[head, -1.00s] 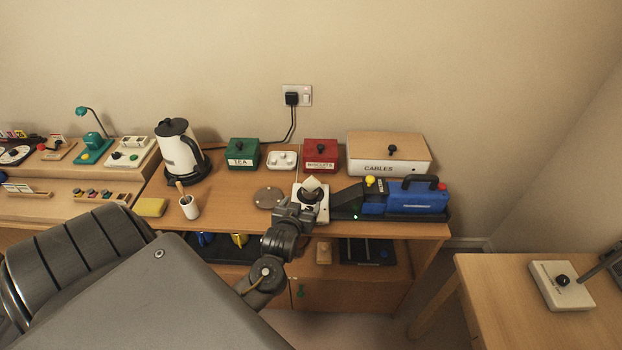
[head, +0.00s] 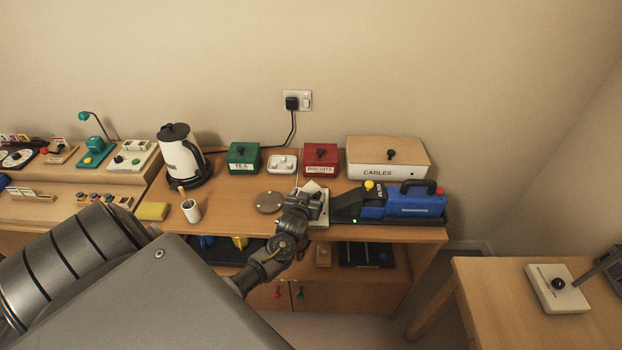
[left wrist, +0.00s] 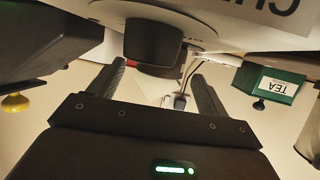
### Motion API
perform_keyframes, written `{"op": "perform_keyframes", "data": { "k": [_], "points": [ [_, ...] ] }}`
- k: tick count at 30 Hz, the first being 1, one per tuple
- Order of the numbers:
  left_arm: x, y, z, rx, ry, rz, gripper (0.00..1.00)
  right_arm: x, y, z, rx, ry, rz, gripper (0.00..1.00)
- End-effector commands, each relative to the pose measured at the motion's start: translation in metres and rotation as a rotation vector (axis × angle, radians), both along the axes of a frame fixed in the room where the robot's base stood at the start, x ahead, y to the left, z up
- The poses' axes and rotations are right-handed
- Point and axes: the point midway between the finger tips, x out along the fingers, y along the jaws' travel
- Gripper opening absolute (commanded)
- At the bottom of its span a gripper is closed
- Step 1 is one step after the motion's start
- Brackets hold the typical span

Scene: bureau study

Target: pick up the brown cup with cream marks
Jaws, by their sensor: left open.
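I cannot make out a brown cup with cream marks in either view. My left gripper (head: 316,194) is above the front of the desk in the head view, in front of a white plate-like device (head: 317,188) that it partly hides. In the left wrist view, the gripper (left wrist: 158,78) has its two dark fingers apart with no cup between them. A dark knob-like block (left wrist: 153,40) on a pale body shows beyond the fingers. My right gripper is not in view.
A blue machine (head: 408,203) stands close on the gripper's right. A brown disc (head: 269,201) lies to its left. A white holder (head: 191,211), kettle (head: 182,158), green TEA box (head: 243,156) and red BISCUITS box (head: 320,157) stand around the desk. A shelf lies below.

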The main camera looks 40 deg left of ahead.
Motion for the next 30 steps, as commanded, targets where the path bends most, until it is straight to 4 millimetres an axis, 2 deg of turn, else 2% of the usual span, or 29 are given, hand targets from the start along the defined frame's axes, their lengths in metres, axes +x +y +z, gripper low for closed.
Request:
{"op": "perform_keyframes", "data": {
  "k": [4, 11, 22, 30],
  "points": [
    [0.0083, 0.0045, -0.0039, -0.001, 0.001, 0.001, 0.78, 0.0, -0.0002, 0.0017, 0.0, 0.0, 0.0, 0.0],
    [0.0089, 0.0048, -0.0047, -0.001, 0.0, 0.0, 0.78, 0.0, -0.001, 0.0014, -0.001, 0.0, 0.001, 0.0],
    [0.009, 0.0043, -0.0046, -0.001, 0.0, 0.0, 0.29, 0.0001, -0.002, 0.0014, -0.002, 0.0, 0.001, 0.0],
    [0.0091, 0.0043, -0.0036, -0.001, -0.001, -0.001, 0.29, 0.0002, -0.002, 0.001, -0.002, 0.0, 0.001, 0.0]
  ]
}}
